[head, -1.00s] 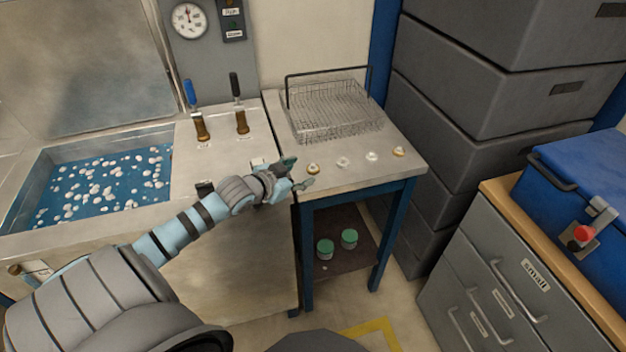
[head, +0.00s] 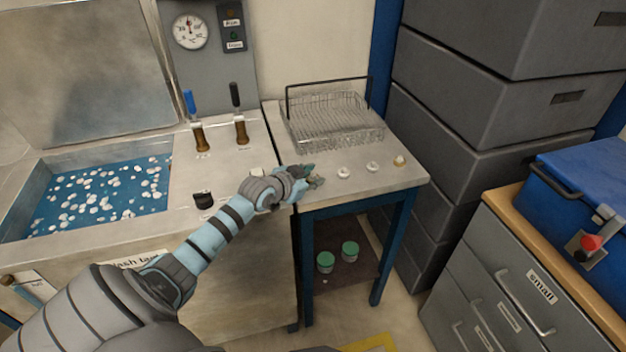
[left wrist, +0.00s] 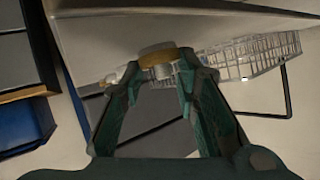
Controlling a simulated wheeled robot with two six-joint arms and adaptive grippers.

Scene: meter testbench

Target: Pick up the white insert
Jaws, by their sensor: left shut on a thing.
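My left gripper (head: 308,176) is at the front left of the small steel table, at the left end of a row of small pieces. It is shut on a small piece with a tan, brass-like ring (left wrist: 157,52) and a pale grey-white part, seen between the fingertips in the left wrist view (left wrist: 160,78). In the head view the fingers mostly hide this piece. Two white inserts (head: 344,172) (head: 373,166) stand to its right, and a brass-and-white piece (head: 399,161) is at the right end. I cannot tell whether the held piece is clear of the table. My right gripper is not in view.
A wire basket (head: 335,128) with a dark handle stands at the back of the steel table (head: 410,178). Two green-lidded jars (head: 326,262) (head: 349,251) are on the shelf below. A wash tank (head: 95,195) and levers are at left, grey boxes (head: 480,100) at right.

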